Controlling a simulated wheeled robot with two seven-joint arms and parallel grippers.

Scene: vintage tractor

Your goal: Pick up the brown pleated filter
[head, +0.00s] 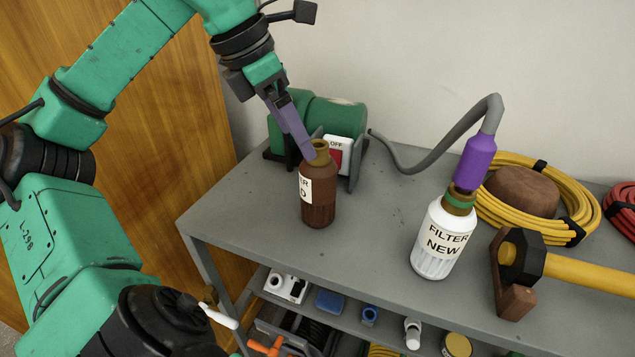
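The brown pleated filter (319,203) stands upright on the grey workbench top (262,215), with a tan neck and a white label partly turned out of sight. My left gripper (309,154) comes down from the upper left, tilted, with its purple-grey fingers at the left side of the filter's neck. The fingers overlap in this view, so I cannot tell whether they are open or closed on the neck. The filter's base appears to rest on the bench. My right gripper is not in view.
A green motor-like machine (328,112) with an OFF switch stands close behind the filter. To the right are a white filter (437,245) labelled FILTER NEW, under a purple hose end (474,160), a yellow coiled hose (565,222) and a mallet (590,275). A cluttered shelf lies below.

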